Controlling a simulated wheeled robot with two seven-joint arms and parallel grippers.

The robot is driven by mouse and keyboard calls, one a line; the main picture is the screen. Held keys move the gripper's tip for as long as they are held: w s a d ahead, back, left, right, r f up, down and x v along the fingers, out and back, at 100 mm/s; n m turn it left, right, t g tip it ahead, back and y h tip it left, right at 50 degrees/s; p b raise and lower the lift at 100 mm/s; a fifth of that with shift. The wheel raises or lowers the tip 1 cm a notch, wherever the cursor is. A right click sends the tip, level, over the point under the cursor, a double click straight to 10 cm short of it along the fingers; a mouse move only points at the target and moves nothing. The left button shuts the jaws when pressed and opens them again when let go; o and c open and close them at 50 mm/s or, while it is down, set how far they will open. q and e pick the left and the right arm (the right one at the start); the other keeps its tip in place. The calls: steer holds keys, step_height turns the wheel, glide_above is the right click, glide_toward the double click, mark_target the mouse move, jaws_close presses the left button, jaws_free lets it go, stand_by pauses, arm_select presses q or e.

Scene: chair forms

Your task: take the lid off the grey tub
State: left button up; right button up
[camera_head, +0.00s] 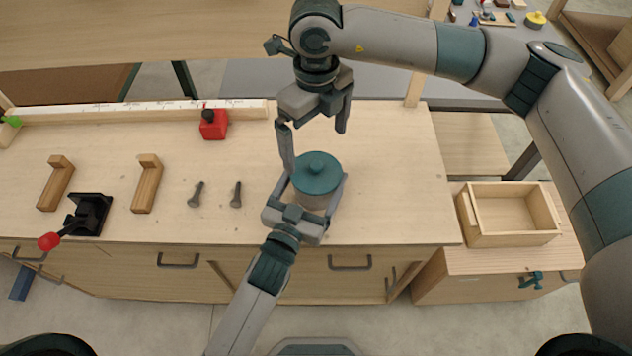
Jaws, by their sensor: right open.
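The grey tub (311,201) stands on the workbench with its round teal lid (317,174) on top, a small knob at the lid's middle. My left gripper (315,183) reaches in from the front, its fingers on both sides of the tub's body, and looks shut on it. My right gripper (316,151) is open and empty, pointing down just behind and above the lid. Its left finger partly overlaps the view near the lid's left edge. I cannot tell the exact gap to the lid.
On the workbench (390,200) are a red block with a black knob (213,124), two wooden L-shaped pieces (147,184), two grey bolts (236,195) and a black clamp with a red-ended lever (88,215). An empty wooden box (512,210) sits at right. The bench right of the tub is clear.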

mark_target(316, 164)
arm_select(q)
steer(key=shift+c, duration=1.2)
arm_select(e)
steer(key=r+n, duration=0.1)
steer(key=n, duration=0.1)
steer(key=r+n, duration=0.1)
steer(key=shift+n, duration=0.4)
step_height(316, 164, up, 2)
steer(key=n, duration=0.4)
steer(key=shift+r+n, duration=0.1)
steer(key=shift+n, duration=0.2)
steer(key=shift+f, duration=6.05)
steer(key=shift+c, duration=0.3)
steer(key=c, duration=0.9)
steer(key=shift+r, duration=0.55)
